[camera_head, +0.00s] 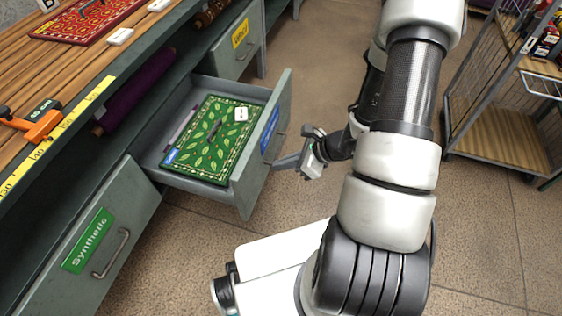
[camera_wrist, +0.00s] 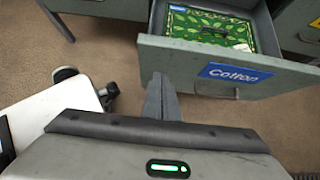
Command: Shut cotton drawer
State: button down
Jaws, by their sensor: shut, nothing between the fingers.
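The cotton drawer (camera_head: 262,152) stands open, pulled out from the workbench, with a blue label on its grey front. In the wrist view the drawer front (camera_wrist: 190,65) shows the label "Cotton" (camera_wrist: 236,73) and, below it, a handle (camera_wrist: 215,91) partly in view. A green leaf-patterned rug (camera_head: 212,140) lies inside with a small white tag on it. My gripper (camera_head: 287,162) is shut and empty, just outside the drawer front near its handle. In the wrist view the closed fingers (camera_wrist: 160,98) point at the lower left part of the front; I cannot tell whether they touch it.
A shut drawer labelled "Synthetic" (camera_head: 92,240) is at the lower left, and a yellow-labelled drawer (camera_head: 236,45) is beyond. A wire cart (camera_head: 510,110) stands at the right. The floor (camera_head: 310,60) between bench and cart is clear.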

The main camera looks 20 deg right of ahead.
aim_at(245, 168)
jog(key=w+a+f, duration=0.1)
jog(key=a, duration=0.1)
jog(key=w+a+f+b, duration=0.1)
jog(key=w+a+f, duration=0.1)
jog(key=w+a+f+b, duration=0.1)
jog(key=w+a, duration=0.1)
jog(key=a, duration=0.1)
jog(key=shift+f, duration=0.3)
